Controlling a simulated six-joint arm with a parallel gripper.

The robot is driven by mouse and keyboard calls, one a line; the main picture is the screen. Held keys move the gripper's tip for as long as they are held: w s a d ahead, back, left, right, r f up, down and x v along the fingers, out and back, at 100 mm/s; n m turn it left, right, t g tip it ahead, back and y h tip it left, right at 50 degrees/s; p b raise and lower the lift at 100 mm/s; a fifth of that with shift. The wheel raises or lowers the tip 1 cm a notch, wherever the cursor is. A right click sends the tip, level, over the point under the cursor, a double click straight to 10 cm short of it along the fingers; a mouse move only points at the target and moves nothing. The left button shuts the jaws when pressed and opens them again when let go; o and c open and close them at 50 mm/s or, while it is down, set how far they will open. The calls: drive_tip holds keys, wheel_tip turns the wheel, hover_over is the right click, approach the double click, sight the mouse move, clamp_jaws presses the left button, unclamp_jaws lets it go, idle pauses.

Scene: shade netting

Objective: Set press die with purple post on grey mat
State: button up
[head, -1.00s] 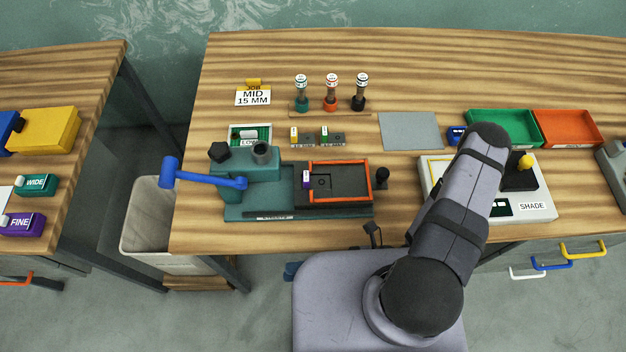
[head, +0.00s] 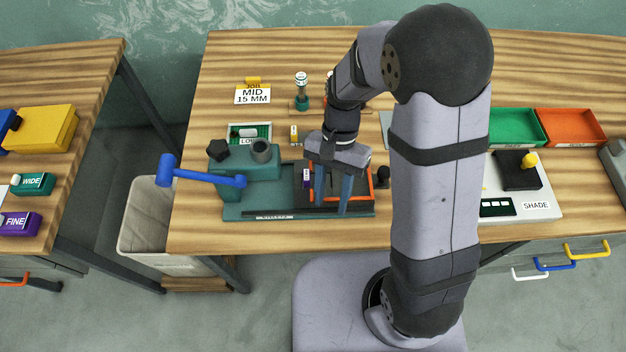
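The press die with the purple post (head: 306,178) sits in the teal press (head: 240,199), at the left side of the orange-rimmed tray (head: 371,182). Its post shows just left of my gripper; most of its body is hidden. My gripper (head: 333,202) points down over the tray, with two blue fingers visibly apart. I cannot see whether they touch the die. The grey mat (head: 385,121) lies flat on the bench behind the press, and only a sliver of its left edge shows past my arm.
A blue lever (head: 205,178) sticks out left of the press. Behind it are a yellow-tagged die (head: 295,136), a teal-based post (head: 301,93) and a job card (head: 253,94). Green (head: 517,127) and orange (head: 568,128) trays and a SHADE unit (head: 541,194) stand right.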

sight(307, 175)
drive_tip(key=w+a+r+n+t, duration=0.1)
drive_tip(key=w+r+n, duration=0.1)
drive_tip(key=w+a+r+n+t, duration=0.2)
drive_tip(key=w+a+r+n+t+b, duration=0.1)
drive_tip(key=w+a+r+n, duration=0.1)
drive_tip(key=w, duration=0.1)
drive_tip(key=shift+a+r+t+h, duration=0.25)
drive_tip(key=shift+r+t+h, duration=0.15)
drive_tip(key=shift+d+f+p, duration=0.1)
drive_tip(key=shift+f+p, duration=0.55)
drive_tip(key=shift+f, duration=1)
drive_tip(key=shift+w+f+p, duration=0.15)
drive_tip(key=shift+f+p, duration=0.45)
drive_tip(key=shift+f, duration=1.45)
clamp_jaws()
